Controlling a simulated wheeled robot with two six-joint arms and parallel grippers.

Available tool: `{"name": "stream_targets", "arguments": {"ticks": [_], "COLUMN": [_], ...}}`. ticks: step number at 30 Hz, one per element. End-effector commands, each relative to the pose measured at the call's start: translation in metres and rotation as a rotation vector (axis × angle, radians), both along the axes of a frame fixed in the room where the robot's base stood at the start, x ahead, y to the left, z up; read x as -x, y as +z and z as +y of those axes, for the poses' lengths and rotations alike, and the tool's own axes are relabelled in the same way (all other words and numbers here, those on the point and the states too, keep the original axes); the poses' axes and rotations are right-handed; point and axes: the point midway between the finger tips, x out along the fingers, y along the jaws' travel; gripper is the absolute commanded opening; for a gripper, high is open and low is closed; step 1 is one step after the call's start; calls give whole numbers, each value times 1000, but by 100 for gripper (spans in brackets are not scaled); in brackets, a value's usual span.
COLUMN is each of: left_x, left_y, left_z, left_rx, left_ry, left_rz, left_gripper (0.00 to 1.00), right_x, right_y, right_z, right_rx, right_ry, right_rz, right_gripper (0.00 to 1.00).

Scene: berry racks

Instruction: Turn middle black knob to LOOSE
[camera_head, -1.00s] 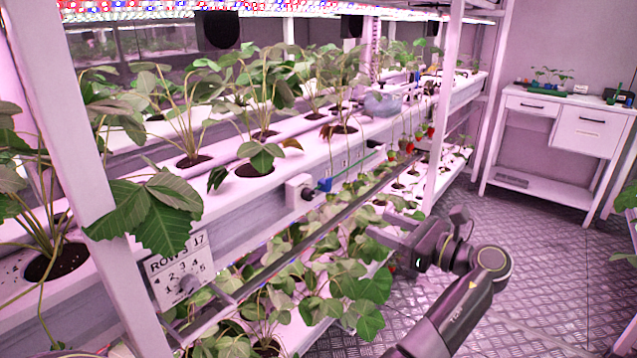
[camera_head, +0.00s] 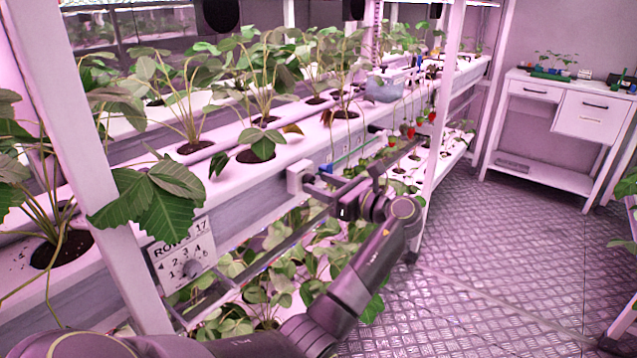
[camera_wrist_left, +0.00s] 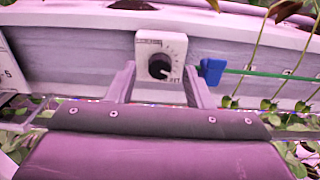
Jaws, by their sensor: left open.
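The black knob (camera_wrist_left: 159,66) sits on a small white box with dial marks (camera_wrist_left: 174,44) on the front of the grow channel, ahead of my left gripper in the left wrist view. The dial's lettering is too small to read surely. In the head view the white box (camera_head: 296,174) shows beside the gripper, but the knob face is hidden. My left gripper (camera_head: 313,184) is open. In the left wrist view its two fingers (camera_wrist_left: 161,84) stand apart, one at each side of the box's lower part. I cannot tell whether they touch it. My right gripper is not in view.
A blue clip (camera_wrist_left: 211,70) on a green rod is close right of the box. Strawberry plants (camera_head: 262,140) crowd the channel. The metal floor (camera_head: 500,260) is clear on the right.

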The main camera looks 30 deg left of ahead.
Motion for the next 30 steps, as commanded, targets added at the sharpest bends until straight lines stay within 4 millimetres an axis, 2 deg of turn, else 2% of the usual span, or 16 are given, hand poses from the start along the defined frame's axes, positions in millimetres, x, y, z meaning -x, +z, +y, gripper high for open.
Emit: {"name": "stream_targets", "arguments": {"ticks": [4, 14, 24, 30], "left_x": [-1, -1, -1, -1], "left_y": [0, 0, 0, 0], "left_z": [12, 14, 14, 14], "left_rx": [0, 0, 1, 2], "left_ry": [0, -1, 0, 0], "left_rz": [-1, -1, -1, -15], "left_gripper": [46, 45, 3, 3], "right_x": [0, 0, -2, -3], "right_y": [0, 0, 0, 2], "right_z": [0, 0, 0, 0], "right_rx": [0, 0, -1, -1], "right_ry": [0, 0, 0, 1], "right_rz": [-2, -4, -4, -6], "right_gripper": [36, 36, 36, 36]}}
